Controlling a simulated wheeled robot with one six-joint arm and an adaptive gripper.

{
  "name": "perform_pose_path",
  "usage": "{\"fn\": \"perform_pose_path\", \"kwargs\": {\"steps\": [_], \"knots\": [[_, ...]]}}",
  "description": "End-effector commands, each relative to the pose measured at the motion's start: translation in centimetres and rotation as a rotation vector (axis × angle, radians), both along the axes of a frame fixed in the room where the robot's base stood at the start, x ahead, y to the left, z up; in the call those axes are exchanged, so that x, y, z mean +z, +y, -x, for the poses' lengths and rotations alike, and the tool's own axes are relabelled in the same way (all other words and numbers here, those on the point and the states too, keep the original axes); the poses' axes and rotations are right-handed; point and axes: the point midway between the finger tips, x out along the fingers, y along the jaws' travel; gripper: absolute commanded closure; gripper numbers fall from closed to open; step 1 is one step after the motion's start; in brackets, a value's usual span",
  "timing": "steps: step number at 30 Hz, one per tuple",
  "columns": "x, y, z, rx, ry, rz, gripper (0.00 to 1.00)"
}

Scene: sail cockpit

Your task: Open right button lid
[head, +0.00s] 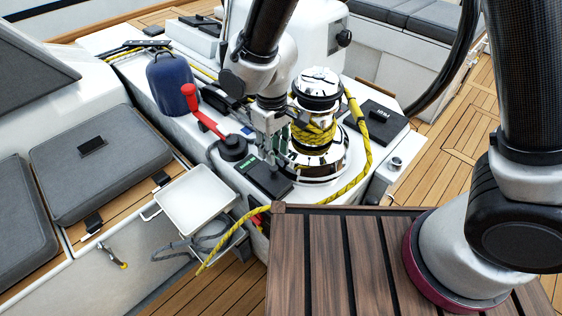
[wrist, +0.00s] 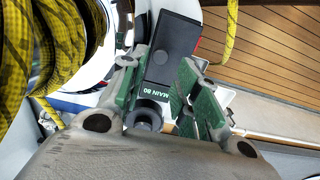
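A black button lid with a green "MAIN 80" label (head: 258,181) lies flat in front of the winch in the head view. In the wrist view this lid (wrist: 173,50) shows as a long black box with its label end near my fingers. My gripper (head: 270,150) points down just above the lid. In the wrist view my gripper (wrist: 162,82) is open, its green-padded fingers on either side of the label end; I cannot tell whether they touch it. A second black lid-like panel with white lettering (head: 372,127) lies right of the winch and looks shut.
The chrome winch (head: 317,90) wound with yellow rope (head: 366,150) stands close beside my gripper. A red-handled lever (head: 205,120) is to the left. A white tray (head: 197,200) and a slatted wooden table (head: 325,265) are in front.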

Motion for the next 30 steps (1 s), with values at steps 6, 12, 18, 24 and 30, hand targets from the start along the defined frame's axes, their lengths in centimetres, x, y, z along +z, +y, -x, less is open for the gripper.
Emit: {"fn": "perform_pose_path", "kwargs": {"steps": [6, 12, 18, 24, 30], "knots": [[-3.9, -0.1, 0.1, 0.0, 0.002, 0.004, 0.68], [-5.8, -0.1, 0.0, 0.001, 0.001, 0.003, 0.68], [-6.0, -0.1, 0.0, 0.001, 0.001, 0.001, 0.68], [-6.0, -0.1, 0.0, 0.001, 0.001, 0.001, 0.88], [-6.0, -0.1, 0.0, 0.001, 0.001, 0.001, 1.0]]}}
